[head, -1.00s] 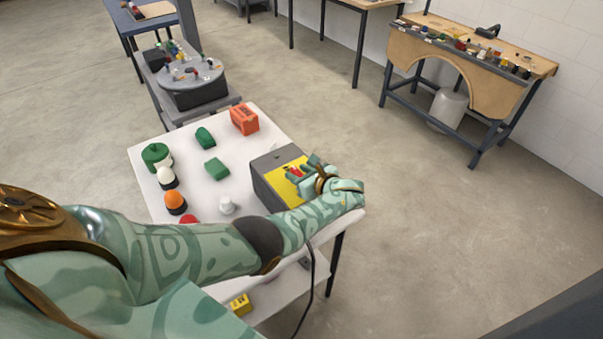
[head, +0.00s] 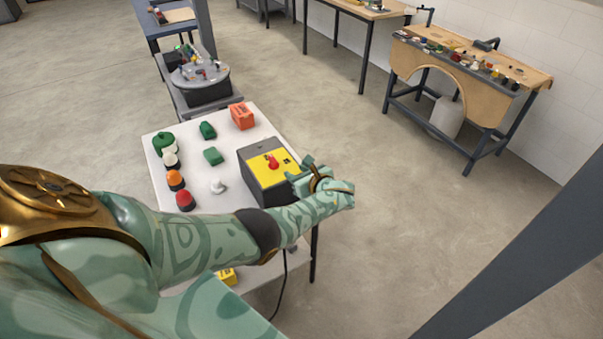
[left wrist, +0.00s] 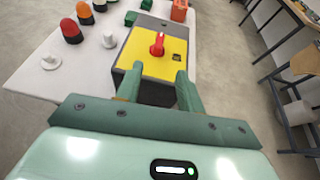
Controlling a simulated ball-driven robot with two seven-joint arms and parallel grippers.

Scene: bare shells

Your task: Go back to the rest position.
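My left gripper (head: 304,179) is at the near right side of a grey box with a yellow top (head: 266,163) and a red knob (head: 273,161). In the left wrist view its two green fingers (left wrist: 158,92) stand apart with nothing between them, and the box with its red knob (left wrist: 157,44) lies just beyond the fingertips. The knob is free of the fingers. My left arm crosses the near part of the white table (head: 228,119) and hides its front edge. My right gripper does not show in any view.
On the table are an orange-red block (head: 242,116), green blocks (head: 213,156), a white knob (head: 218,186) and a column of domed buttons (head: 175,180). A grey table with a round tray (head: 200,76) stands behind. A workbench (head: 470,65) is at the back right. Open floor lies between.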

